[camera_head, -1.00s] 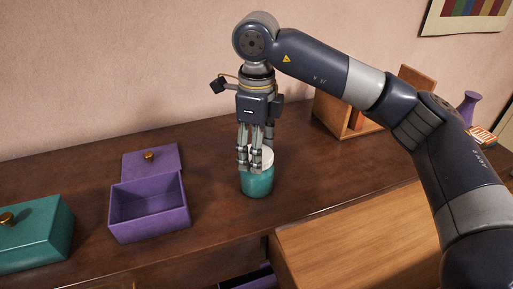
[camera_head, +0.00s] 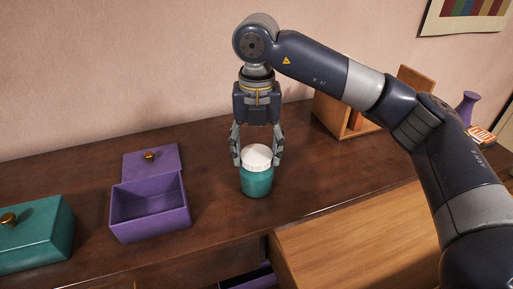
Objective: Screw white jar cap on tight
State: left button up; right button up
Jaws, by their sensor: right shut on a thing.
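A teal jar (camera_head: 257,182) stands upright on the dark wooden cabinet top, near the middle of the view. A white cap (camera_head: 257,156) sits on top of the jar. My right gripper (camera_head: 257,160) points straight down from above, with one finger at each side of the cap, and is shut on it. I cannot tell from the picture how tightly the cap is seated. My left gripper is not in view.
An open purple box (camera_head: 150,221) with its lid (camera_head: 151,159) behind it stands left of the jar. A teal box (camera_head: 35,235) is at the far left. A wooden holder (camera_head: 335,117) and a purple vase (camera_head: 467,106) stand at the back right. Bare cabinet top surrounds the jar.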

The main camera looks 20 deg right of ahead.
jog(key=m, duration=0.5)
jog(key=shift+s+f+m, duration=0.2)
jog(key=shift+f+m, duration=0.1)
jog(key=shift+f, duration=0.1)
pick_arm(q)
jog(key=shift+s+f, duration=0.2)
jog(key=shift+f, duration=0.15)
pick_arm(e)
jog(key=o, duration=1.6)
jog(key=shift+c, duration=0.2)
jog(key=shift+w, duration=0.15)
jog(key=shift+r, duration=0.15)
jog(key=o, duration=0.6)
jog(key=shift+c, duration=0.2)
